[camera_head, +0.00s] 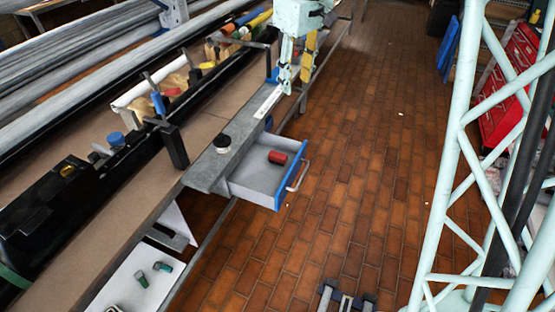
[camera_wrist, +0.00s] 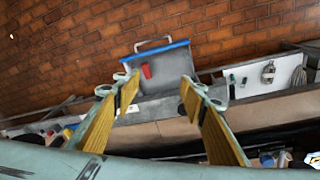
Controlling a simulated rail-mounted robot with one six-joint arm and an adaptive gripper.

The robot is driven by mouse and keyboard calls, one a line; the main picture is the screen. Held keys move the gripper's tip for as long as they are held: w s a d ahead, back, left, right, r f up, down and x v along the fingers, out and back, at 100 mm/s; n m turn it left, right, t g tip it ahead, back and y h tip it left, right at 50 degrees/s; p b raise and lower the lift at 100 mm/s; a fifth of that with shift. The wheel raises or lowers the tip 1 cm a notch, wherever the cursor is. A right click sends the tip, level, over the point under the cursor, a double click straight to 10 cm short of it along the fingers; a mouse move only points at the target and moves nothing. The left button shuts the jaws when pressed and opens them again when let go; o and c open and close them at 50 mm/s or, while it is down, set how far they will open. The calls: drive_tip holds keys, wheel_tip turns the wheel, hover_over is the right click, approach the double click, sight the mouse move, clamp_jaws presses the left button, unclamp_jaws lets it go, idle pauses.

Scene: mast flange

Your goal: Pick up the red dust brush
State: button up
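A short red object (camera_head: 277,157) lies in the open grey drawer (camera_head: 248,172) with the blue front. It is the likely dust brush, but I see no bristles. In the wrist view the red object (camera_wrist: 147,71) appears between my fingers, beyond the tips, in the drawer (camera_wrist: 170,62). My gripper (camera_head: 296,78) is above the bench edge, beyond the drawer in the head view. It is open and empty, its yellow pads wide apart in the wrist view (camera_wrist: 158,88).
A black round knob-like thing (camera_head: 222,144) sits on the grey bench edge beside the drawer. Several tools and cans stand along the black rail (camera_head: 60,205). A pale green lattice mast (camera_head: 455,150) stands at right. The brick floor (camera_head: 350,170) beyond the drawer front is clear.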

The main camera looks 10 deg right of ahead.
drive_tip(key=w+f+n+g, duration=0.1)
drive_tip(key=w+f+n, duration=0.1)
drive_tip(key=w+f, duration=1.25)
drive_tip(key=n, duration=0.3)
hover_over(278, 155)
wheel_tip(278, 155, down, 23)
drive_tip(key=shift+w+a+f+g, duration=0.1)
drive_tip(key=shift+f+g, duration=0.25)
drive_tip(key=shift+g, duration=0.05)
drive_tip(key=shift+f+b, duration=0.4)
drive_tip(key=shift+f, duration=3.9)
drive_tip(key=shift+f+b, duration=0.35)
drive_tip(key=shift+f, duration=2.25)
drive_tip(key=shift+f+b, duration=0.2)
drive_tip(key=shift+b, duration=0.1)
drive_tip(key=shift+c, duration=0.7)
